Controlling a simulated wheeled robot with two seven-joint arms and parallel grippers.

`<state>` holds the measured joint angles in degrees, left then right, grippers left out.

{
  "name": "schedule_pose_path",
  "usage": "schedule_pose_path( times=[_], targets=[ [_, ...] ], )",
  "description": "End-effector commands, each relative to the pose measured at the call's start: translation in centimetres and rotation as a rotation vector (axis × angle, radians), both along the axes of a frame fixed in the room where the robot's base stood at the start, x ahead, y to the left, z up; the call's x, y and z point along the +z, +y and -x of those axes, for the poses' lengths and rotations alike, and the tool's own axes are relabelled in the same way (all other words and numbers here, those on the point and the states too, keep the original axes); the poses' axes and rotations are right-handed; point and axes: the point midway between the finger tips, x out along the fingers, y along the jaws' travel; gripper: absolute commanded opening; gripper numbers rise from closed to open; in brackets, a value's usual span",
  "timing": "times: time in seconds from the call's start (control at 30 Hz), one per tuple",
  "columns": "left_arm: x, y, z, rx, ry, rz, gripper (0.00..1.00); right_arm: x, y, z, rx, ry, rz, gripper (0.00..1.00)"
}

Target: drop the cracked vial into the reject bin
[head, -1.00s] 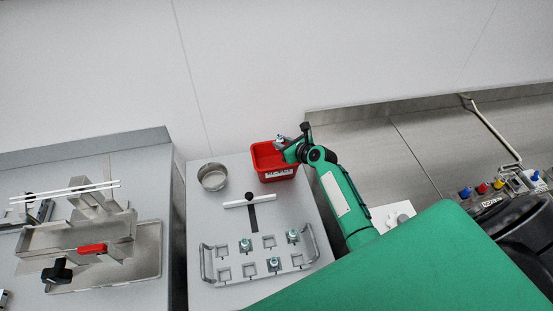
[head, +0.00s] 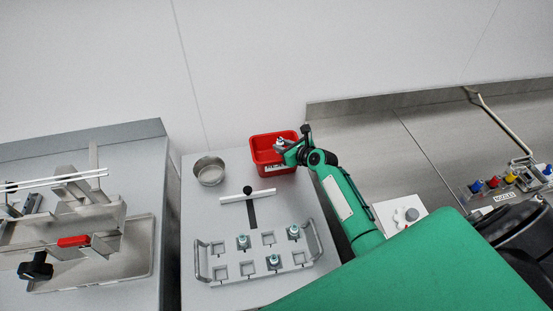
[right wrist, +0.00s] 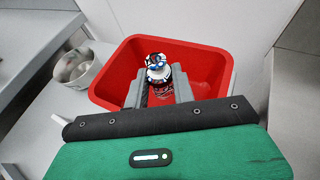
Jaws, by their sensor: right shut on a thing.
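The red reject bin (head: 262,147) stands at the back of the middle table; it also fills the middle of the right wrist view (right wrist: 205,62). My right gripper (head: 279,147) is over the bin's opening. In the right wrist view its fingers (right wrist: 158,88) are shut on a vial (right wrist: 157,68) with a pale, metallic-looking top, held upright over the bin. The vial's lower part is partly hidden between the fingers, and I cannot make out a crack. My left gripper is not in view.
A metal rack (head: 219,267) with several square slots holds 3 capped vials at the front of the table. A round metal bowl (head: 209,171) stands left of the bin. A white bar on a dark strip (head: 250,212) lies between. A metal fixture with a red handle (head: 73,241) is at left.

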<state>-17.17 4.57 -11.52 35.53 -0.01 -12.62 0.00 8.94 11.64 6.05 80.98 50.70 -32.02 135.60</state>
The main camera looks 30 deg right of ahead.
Motion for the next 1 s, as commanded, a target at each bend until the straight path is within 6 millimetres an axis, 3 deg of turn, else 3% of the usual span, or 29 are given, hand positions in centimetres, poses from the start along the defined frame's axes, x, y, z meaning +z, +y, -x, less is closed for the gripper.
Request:
schedule_pose_path(
  times=[0.17,0.2,0.3,0.33,0.73,1.0],
  targets=[
    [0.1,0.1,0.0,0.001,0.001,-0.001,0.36,0.1,0.0,0.0,0.000,0.000,0.000,0.04],
    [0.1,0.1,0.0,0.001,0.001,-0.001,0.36,0.1,0.0,0.0,0.000,0.000,0.000,0.29],
    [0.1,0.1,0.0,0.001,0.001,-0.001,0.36,0.1,0.0,0.0,0.000,0.000,0.000,0.49],
    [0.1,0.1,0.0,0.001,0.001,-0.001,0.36,0.1,0.0,0.0,0.000,0.000,0.000,0.51],
    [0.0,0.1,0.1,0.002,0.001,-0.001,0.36,0.3,-0.2,0.7,0.000,0.000,0.000,0.51],
    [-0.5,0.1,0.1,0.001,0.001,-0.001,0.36,1.8,-1.1,4.5,-0.001,0.000,0.000,0.51]
  ],
)
